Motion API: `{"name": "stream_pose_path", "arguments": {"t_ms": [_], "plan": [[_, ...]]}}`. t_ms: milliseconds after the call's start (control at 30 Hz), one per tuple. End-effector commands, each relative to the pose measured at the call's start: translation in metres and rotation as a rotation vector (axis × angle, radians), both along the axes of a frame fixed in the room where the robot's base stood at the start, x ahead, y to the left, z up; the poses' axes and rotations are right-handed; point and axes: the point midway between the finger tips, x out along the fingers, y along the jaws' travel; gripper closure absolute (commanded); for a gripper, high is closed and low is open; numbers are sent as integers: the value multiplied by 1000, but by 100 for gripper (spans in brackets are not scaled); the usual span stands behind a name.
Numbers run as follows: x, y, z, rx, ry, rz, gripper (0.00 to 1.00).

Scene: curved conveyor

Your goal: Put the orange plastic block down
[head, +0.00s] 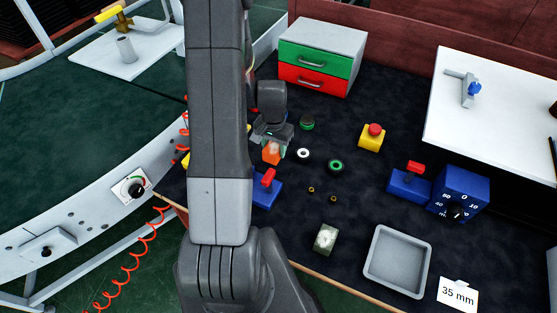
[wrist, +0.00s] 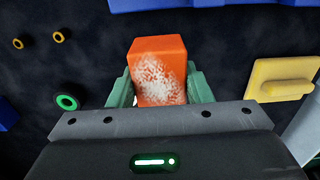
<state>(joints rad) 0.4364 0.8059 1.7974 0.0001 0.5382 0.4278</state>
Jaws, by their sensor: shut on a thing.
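The orange plastic block (wrist: 158,62) is between the green fingers of my gripper (wrist: 160,88) in the wrist view. The gripper is shut on it. The block has a pale speckled patch on its face. In the head view the orange block (head: 271,153) shows just below my gripper (head: 271,141), over the dark mat (head: 350,215). I cannot tell whether the block touches the mat. My arm hides part of the area to its left.
A blue block with a red lever (head: 266,190) stands close in front. A yellow box with a red button (head: 372,137), a drawer unit (head: 320,60) and a grey tray (head: 372,262) stand around.

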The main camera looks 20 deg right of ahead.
Motion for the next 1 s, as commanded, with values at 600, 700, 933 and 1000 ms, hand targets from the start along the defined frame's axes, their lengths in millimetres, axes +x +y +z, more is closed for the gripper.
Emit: {"name": "stream_pose_path", "arguments": {"t_ms": [600, 700, 933, 1000], "plan": [[0, 0, -70, -1, -1, 0, 80], [0, 0, -69, -1, -1, 0, 80], [0, 0, -73, 0, 0, 0, 51], [0, 0, -72, 0, 0, 0, 37]]}}
